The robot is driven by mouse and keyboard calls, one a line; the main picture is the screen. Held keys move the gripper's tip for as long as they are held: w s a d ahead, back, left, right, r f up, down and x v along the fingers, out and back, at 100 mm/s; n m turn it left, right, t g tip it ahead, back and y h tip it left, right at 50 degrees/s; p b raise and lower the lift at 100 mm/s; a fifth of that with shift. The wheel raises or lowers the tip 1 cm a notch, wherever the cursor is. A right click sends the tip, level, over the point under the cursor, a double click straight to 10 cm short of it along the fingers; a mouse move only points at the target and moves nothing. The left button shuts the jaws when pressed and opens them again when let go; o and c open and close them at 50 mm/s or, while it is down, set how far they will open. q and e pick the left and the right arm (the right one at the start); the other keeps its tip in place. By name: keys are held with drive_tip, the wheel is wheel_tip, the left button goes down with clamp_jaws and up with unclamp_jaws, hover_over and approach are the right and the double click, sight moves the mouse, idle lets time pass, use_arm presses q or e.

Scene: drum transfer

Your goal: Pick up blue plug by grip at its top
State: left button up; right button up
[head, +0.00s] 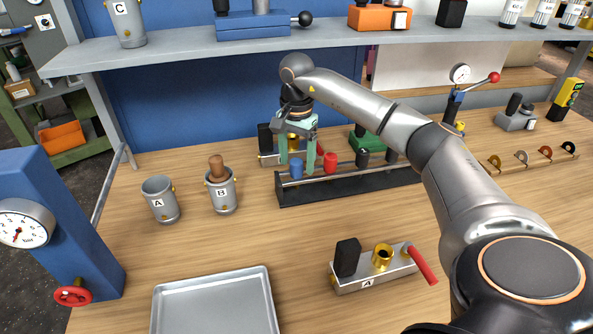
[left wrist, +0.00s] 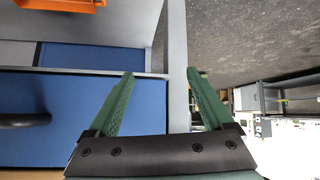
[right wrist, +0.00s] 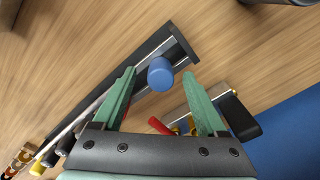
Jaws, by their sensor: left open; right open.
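The blue plug (head: 296,168) stands at the left end of a black rack (head: 345,187) on the bench. In the right wrist view the blue plug (right wrist: 160,74) lies between the tips of my right gripper's fingers, with a gap on both sides. My right gripper (head: 296,165) is open and points down over the plug; its green fingers (right wrist: 160,85) do not touch it there. My left gripper (left wrist: 160,75) is open and empty, seen only in the left wrist view, facing a blue panel and the floor.
A red plug (head: 331,162) stands just right of the blue one, with darker plugs farther along. A fixture with a red handle (right wrist: 160,126) is close behind. Cups A (head: 160,200) and B (head: 222,192) stand left; a tray (head: 215,305) lies in front. A shelf (head: 200,55) hangs above.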

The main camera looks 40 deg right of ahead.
drive_tip(key=shift+f, duration=0.6)
clamp_jaws()
